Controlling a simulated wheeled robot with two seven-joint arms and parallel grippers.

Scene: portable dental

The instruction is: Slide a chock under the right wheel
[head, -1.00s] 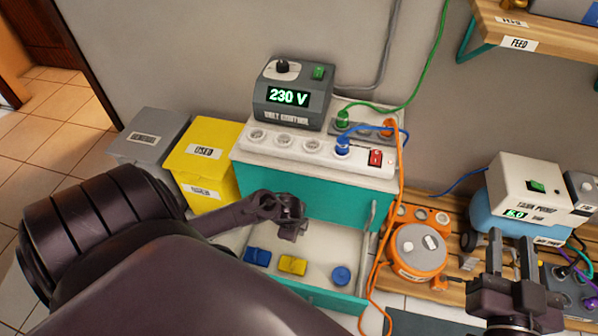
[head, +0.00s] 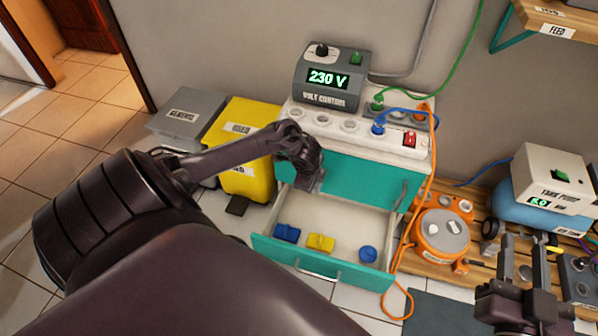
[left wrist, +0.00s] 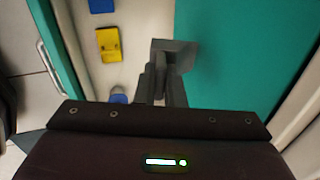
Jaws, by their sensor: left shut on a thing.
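My left gripper (head: 310,178) is over the back of the open drawer, close to the teal cabinet front. It is shut on a small grey block (left wrist: 176,52), which looks like a chock and shows beyond the fingertips in the left wrist view. A dark wheel (head: 490,229) shows at the left end of the blue tank under the tank pump (head: 545,180); a right wheel cannot be made out. My right gripper (head: 523,262) is open and empty, in front of the wooden pallet at the lower right.
The open drawer (head: 285,252) holds blue and yellow pieces (head: 320,242). An orange reel (head: 441,236) and its cable stand right of the cabinet. Yellow (head: 262,180) and grey bins stand left. A dark flat piece (head: 237,206) lies on the floor by the yellow bin.

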